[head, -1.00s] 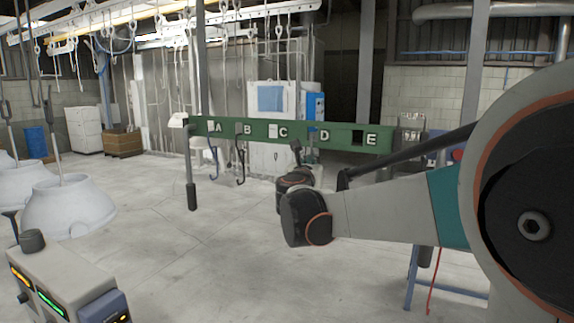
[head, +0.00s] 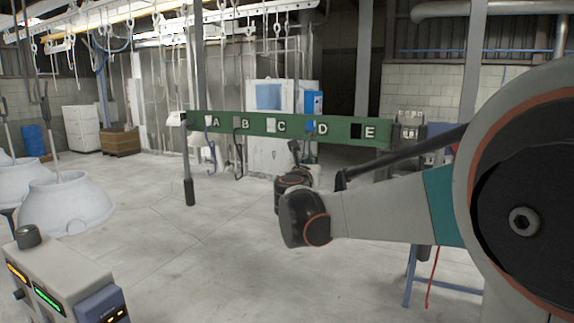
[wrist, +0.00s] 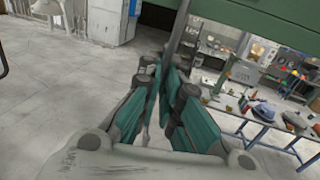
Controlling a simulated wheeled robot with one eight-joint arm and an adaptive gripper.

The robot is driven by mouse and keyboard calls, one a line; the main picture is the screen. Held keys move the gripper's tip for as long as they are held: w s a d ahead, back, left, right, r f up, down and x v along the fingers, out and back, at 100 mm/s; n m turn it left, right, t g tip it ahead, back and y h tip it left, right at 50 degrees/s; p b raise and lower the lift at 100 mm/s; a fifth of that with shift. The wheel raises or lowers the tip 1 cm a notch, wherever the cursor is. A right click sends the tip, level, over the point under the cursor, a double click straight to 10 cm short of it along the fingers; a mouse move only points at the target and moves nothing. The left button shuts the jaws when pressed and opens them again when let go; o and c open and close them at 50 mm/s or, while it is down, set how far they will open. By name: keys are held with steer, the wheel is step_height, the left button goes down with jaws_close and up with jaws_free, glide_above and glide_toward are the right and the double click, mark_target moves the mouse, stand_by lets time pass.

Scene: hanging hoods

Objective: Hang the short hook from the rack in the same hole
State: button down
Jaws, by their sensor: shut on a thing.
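The rack is a green bar (head: 342,131) with square holes beside the letters A to E. A bluish hook (head: 210,160) hangs near A and a dark hook (head: 237,162) hangs near B. In the wrist view my gripper (wrist: 168,78) is closed, its teal-padded fingers close together. A thin dark rod (wrist: 181,32) rises from the fingertips toward the green rack (wrist: 262,18); it looks like the short hook, but its ends are hidden or too blurred to tell. In the head view my arm hides most of the gripper, just in front of the rack between C and D.
A blue-framed workbench (wrist: 268,126) with clutter stands to the right in the wrist view. White conical vessels (head: 66,205) and a console (head: 65,285) stand at the left in the head view. The concrete floor (head: 190,250) before the rack is clear.

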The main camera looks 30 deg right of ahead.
steer(key=c, duration=1.7)
jaws_free()
